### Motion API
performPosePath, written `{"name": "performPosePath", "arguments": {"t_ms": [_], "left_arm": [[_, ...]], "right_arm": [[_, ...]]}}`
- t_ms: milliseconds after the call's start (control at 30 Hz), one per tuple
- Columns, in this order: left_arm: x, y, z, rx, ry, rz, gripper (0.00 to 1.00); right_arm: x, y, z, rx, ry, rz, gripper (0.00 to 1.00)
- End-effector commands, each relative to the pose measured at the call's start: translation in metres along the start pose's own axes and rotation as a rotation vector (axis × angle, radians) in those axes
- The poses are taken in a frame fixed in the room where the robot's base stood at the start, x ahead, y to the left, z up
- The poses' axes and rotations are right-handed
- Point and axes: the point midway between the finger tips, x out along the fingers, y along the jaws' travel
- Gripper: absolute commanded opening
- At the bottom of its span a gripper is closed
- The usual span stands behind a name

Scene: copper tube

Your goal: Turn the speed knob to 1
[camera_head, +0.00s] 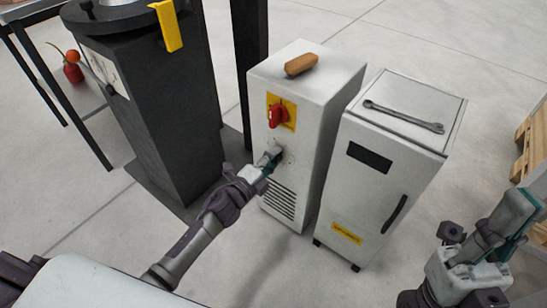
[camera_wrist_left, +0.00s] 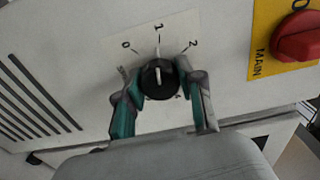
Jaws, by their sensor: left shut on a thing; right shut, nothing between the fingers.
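The black speed knob (camera_wrist_left: 158,78) sits on a pale dial plate (camera_wrist_left: 120,48) marked 0, 1 and 2. Its white pointer line stands near the 1 mark in the left wrist view. My left gripper (camera_wrist_left: 162,85) is shut on the knob, one finger on each side. In the head view my left gripper (camera_head: 268,162) meets the front of the white cabinet (camera_head: 283,77), where the arm partly hides the knob. My right gripper (camera_head: 517,208) is shut and empty at the lower right, away from the cabinet.
A red main switch (camera_head: 277,115) on a yellow plate is above the knob; it also shows in the left wrist view (camera_wrist_left: 298,37). A brown object (camera_head: 301,64) lies on the cabinet. A second cabinet (camera_head: 385,165) with a wrench (camera_head: 403,116) stands right, a dark machine (camera_head: 165,100) left.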

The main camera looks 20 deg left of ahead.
Motion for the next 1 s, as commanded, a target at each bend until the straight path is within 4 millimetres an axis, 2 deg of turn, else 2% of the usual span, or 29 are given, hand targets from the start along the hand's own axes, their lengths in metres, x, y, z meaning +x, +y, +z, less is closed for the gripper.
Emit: {"name": "performPosePath", "arguments": {"t_ms": [267,733,767,900,1000], "left_arm": [[-0.0003,0.0008,-0.0008,0.083,0.001,0.001,0.03],[-0.0003,0.0010,-0.0009,0.096,0.001,0.001,0.03],[-0.0003,0.0010,-0.0010,0.096,0.001,0.001,0.39],[-0.0003,0.0009,-0.0008,0.095,0.001,0.001,0.62],[-0.0002,0.0006,-0.0006,0.095,0.001,0.001,0.63]], "right_arm": [[0.0010,-0.0002,-0.0007,0.000,0.009,-0.004,0.00],[0.0006,-0.0002,-0.0015,0.000,0.007,-0.003,0.00],[0.0003,-0.0002,-0.0014,0.000,0.006,-0.002,0.00],[-0.0011,-0.0002,-0.0011,0.001,0.000,0.000,0.00],[-0.0017,-0.0002,-0.0009,0.001,-0.003,0.001,0.00]]}}
